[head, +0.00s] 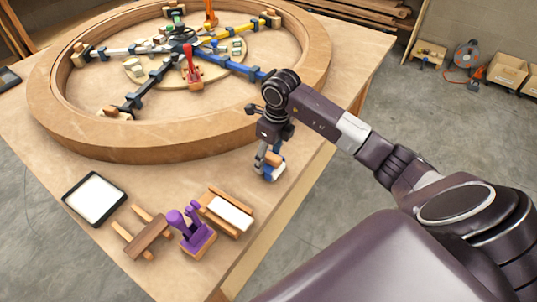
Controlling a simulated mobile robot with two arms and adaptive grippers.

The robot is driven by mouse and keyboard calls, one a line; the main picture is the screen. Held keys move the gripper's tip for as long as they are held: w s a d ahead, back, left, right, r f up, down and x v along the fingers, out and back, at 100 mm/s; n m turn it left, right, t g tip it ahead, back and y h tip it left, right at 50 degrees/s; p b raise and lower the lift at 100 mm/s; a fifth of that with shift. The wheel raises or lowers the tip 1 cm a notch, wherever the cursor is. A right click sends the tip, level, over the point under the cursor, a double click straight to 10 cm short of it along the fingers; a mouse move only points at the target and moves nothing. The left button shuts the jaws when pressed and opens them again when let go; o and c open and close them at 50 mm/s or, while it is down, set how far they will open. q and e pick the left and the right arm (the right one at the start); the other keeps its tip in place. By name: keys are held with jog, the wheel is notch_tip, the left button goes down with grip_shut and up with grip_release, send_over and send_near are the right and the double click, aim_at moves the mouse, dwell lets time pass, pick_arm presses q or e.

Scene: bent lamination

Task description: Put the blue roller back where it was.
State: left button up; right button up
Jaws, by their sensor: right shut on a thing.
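The fingers hide part of the roller. I cannot tell whether its lower end touches the table or hangs just above it. My left gripper is out of view.
The wooden ring (150,143) with coloured clamp arms fills the table's (60,155) far part. Near the front corner are a purple tool (190,228), a wooden rack (147,234), a wooden holder with a white pad (230,213) and a black-framed white tray (95,198).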

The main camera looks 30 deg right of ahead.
aim_at(273, 156)
jog(key=shift+f, duration=0.1)
jog(key=shift+s+f+b, duration=0.1)
jog(key=shift+f+b, duration=0.4)
jog(key=shift+b, duration=0.05)
jog(key=shift+f, duration=0.1)
jog(key=c, duration=0.3)
jog(key=o, duration=1.1)
jog(key=shift+f, duration=0.1)
jog(key=o, duration=0.3)
jog(key=shift+r+p, duration=0.3)
jog(key=shift+r, duration=0.2)
notch_tip(273, 156, up, 12)
jog(key=s+b, duration=0.1)
jog(key=b, duration=0.1)
jog(key=shift+d+r, duration=0.2)
jog(key=shift+d, duration=0.1)
